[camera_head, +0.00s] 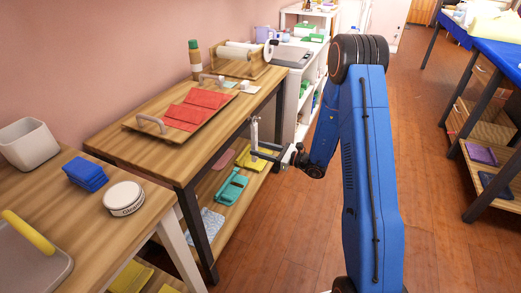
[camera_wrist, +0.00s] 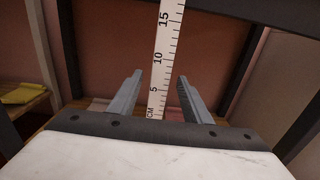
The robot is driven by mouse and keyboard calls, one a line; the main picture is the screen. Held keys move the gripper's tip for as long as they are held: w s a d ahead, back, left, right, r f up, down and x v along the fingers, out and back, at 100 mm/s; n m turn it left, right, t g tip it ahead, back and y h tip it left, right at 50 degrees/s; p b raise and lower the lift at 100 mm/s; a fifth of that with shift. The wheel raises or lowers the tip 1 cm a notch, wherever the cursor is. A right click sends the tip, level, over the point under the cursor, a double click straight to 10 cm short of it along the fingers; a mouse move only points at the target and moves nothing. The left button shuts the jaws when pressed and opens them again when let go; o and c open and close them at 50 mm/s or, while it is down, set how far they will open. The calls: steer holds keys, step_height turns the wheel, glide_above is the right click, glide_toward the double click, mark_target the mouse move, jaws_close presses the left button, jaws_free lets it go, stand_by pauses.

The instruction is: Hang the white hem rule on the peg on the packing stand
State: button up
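The white hem rule (camera_wrist: 163,60) stands upright between the two fingers of my gripper (camera_wrist: 158,92) in the wrist view. Its centimetre marks face me and its upper end runs out of the picture. The fingers are apart, with a gap showing on each side of the rule. In the head view the rule (camera_head: 254,131) is a short pale upright strip by the right end of a wooden table (camera_head: 150,92), with my gripper (camera_head: 262,153) at its lower part. I cannot make out the peg or what bears the rule.
The table carries a board with red cloths (camera_head: 195,108). Its lower shelf holds folded yellow and teal cloths (camera_head: 231,187). A nearer table holds a white tin (camera_head: 124,198), blue cloths (camera_head: 85,173) and a white bin (camera_head: 29,144).

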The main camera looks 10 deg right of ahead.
steer(key=v, duration=1.7)
steer(key=shift+s+d+r, duration=0.1)
steer(key=shift+d, duration=0.05)
steer(key=s+a+r+n+g+h, duration=0.2)
steer(key=s+a+r+n+g, duration=0.45)
steer(key=s, duration=0.35)
steer(key=s+a+r+n+g+h, duration=0.1)
steer(key=s+a+r+n+g, duration=0.4)
steer(key=s+a+r+n, duration=0.3)
steer(key=s+d+r+n+t+h, duration=0.2)
steer(key=s+d+r+n+h, duration=0.2)
steer(key=s, duration=0.4)
steer(key=s+d+r+n+t+h, duration=0.3)
steer(key=s+d+n+h, duration=0.3)
steer(key=s, duration=0.3)
steer(key=shift+s+d+r+n+t+h, duration=0.3)
steer(key=shift+d+r+n+t+h, duration=0.1)
steer(key=shift+r+h, duration=0.4)
